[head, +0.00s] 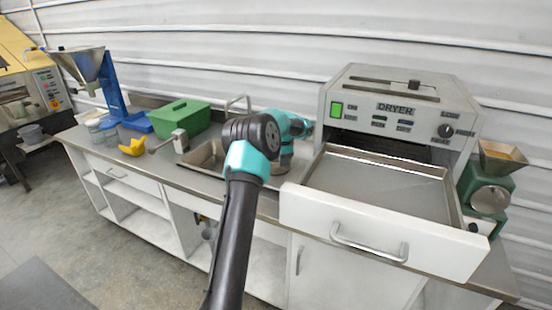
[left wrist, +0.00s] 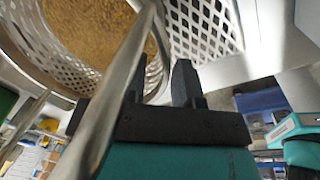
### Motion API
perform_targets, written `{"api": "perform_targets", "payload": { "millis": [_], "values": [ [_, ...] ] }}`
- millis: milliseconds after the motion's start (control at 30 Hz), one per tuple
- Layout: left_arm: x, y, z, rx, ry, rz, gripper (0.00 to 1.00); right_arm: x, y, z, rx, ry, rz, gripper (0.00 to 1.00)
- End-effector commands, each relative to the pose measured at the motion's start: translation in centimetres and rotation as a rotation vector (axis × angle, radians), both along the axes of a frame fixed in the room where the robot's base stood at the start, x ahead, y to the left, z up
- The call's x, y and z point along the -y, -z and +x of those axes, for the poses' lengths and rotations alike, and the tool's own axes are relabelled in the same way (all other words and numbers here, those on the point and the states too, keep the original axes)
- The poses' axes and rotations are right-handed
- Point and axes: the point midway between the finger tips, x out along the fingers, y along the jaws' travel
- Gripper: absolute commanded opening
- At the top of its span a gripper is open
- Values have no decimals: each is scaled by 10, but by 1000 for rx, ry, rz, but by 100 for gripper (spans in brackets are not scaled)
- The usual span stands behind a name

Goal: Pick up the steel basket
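The steel basket (left wrist: 36,48) fills the upper left of the left wrist view. It has a perforated wall, and brown granular material shows inside it. A steel bar, which looks like its handle, slants across that view in front of part of my gripper. My left gripper (left wrist: 160,85) is close beside the basket. Its two dark fingers stand apart, and I see nothing clamped between them. In the head view my left arm reaches over the sink (head: 208,154) and hides most of that spot. My right gripper is not in view.
A dryer (head: 396,112) stands right of the sink, with its wide tray drawer (head: 385,238) pulled out in front. A green box (head: 180,118), a yellow scoop (head: 132,148) and a blue-framed funnel (head: 82,66) are on the left counter. A green machine (head: 488,192) stands far right.

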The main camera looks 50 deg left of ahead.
Motion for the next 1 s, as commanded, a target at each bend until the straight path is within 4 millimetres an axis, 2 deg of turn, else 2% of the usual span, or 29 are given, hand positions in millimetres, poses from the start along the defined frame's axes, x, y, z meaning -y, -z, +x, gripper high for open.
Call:
{"api": "perform_targets", "payload": {
  "millis": [33,300,1000],
  "values": [
    [0,0,0,0,0,0,24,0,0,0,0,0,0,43],
    [0,0,0,0,0,0,0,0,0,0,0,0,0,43],
    [-1,-5,1,3,0,3,0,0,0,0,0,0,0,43]
  ]
}}
